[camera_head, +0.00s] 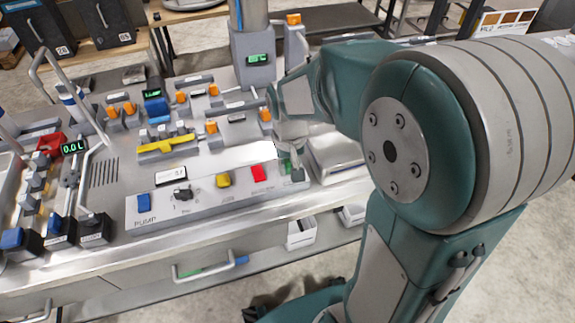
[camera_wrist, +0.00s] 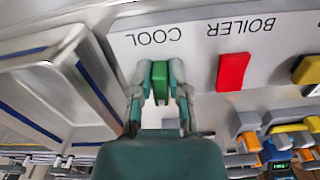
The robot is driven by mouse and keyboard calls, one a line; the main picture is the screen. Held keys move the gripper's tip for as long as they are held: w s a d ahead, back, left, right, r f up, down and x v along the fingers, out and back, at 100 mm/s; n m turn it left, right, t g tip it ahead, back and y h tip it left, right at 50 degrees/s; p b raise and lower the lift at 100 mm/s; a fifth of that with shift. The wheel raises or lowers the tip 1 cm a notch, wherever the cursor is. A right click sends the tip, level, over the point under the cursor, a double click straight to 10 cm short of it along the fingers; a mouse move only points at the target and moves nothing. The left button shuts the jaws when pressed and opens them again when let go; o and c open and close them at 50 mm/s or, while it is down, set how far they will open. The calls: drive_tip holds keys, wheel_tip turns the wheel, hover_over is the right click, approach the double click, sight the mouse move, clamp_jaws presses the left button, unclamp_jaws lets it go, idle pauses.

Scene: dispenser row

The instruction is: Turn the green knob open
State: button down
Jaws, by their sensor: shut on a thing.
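The green knob (camera_wrist: 159,80) is on the light panel by the word COOL in the wrist view. My gripper (camera_wrist: 159,92) is around it, with one finger on each side, shut on the knob. The wrist view looks upside down, as the panel lettering is inverted. In the head view my gripper (camera_head: 292,160) reaches down to the right end of the front panel. A bit of the green knob (camera_head: 297,174) shows there, mostly hidden by my gripper.
A red switch (camera_wrist: 232,71) sits beside the knob by the word BOILER. A yellow switch (camera_head: 223,180) and a black dial (camera_head: 183,193) are further left on the panel (camera_head: 205,204). A metal tray (camera_wrist: 62,92) lies close to my gripper on the other side.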

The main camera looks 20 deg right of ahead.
sight(289, 166)
drive_tip(key=shift+n, duration=0.6)
drive_tip(key=c, duration=0.6)
unclamp_jaws()
wheel_tip(289, 166, up, 12)
drive_tip(key=shift+f, duration=0.1)
drive_tip(key=s+t, duration=0.2)
drive_tip(key=s, duration=0.2)
drive_tip(key=s+r+t, duration=0.1)
drive_tip(key=s, duration=0.4)
drive_tip(key=s+t, duration=0.2)
drive_tip(key=s, duration=0.2)
drive_tip(key=shift+s+d+r+t, duration=0.1)
drive_tip(key=shift+s+r+t, duration=0.15)
drive_tip(key=shift+t, duration=0.05)
